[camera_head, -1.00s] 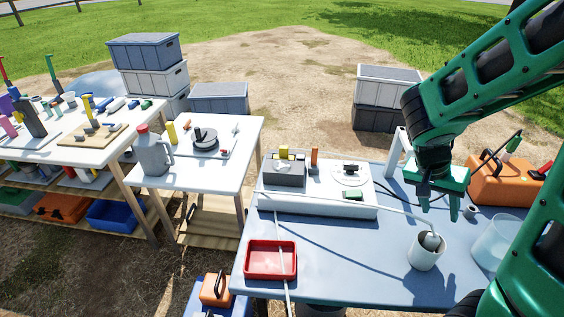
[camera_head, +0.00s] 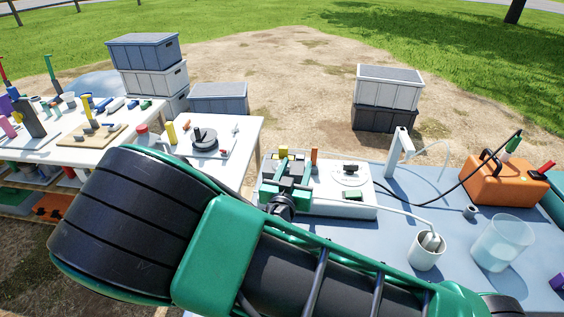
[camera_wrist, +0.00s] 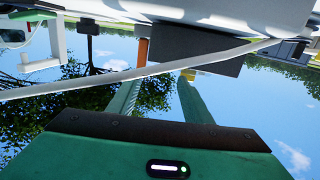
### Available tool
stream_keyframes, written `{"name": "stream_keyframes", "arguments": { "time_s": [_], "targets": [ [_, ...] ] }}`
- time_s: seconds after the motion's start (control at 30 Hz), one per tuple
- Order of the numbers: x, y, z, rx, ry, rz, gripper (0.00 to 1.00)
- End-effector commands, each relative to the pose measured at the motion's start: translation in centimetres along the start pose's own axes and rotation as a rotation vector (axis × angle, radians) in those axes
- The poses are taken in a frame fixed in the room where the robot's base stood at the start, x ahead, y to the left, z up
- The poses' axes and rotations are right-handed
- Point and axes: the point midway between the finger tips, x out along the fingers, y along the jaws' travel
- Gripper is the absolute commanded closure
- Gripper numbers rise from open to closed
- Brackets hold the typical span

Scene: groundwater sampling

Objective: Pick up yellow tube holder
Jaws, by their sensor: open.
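A small yellow piece, which I take for the tube holder (camera_head: 283,150), is on the dark grey block on the white unit at the blue table's left end. My gripper (camera_head: 289,168) is at this block in the head view and partly covers it. In the upside-down wrist view, my gripper (camera_wrist: 159,80) has its two green fingers apart with nothing clearly between them. A sliver of the yellow piece (camera_wrist: 190,73) shows by the right fingertip, below the grey block (camera_wrist: 208,58). Most of the yellow piece is hidden, and contact cannot be told.
An orange cylinder (camera_head: 314,156) stands right of the block and also shows near the left finger (camera_wrist: 143,50). A pale rod (camera_head: 375,209) runs to a white cup (camera_head: 426,253). A clear beaker (camera_head: 502,243) and an orange case (camera_head: 507,181) stand at the right.

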Motion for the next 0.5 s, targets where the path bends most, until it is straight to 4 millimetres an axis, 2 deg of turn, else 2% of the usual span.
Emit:
{"name": "stream_keyframes", "arguments": {
  "time_s": [0.03,0.1,0.23,0.37,0.5],
  "targets": [
    [-0.8,-1.5,0.1,-0.003,0.022,-0.045,0.55],
    [-1.6,-2.9,0.1,0.002,0.041,-0.089,0.55],
    [-2.4,-4.3,0.1,0.007,0.061,-0.132,0.55],
    [-1.7,-4.7,0.1,0.011,0.063,-0.139,0.55],
    [0.3,-4.8,-0.1,0.012,0.063,-0.137,0.55]
  ]
}}
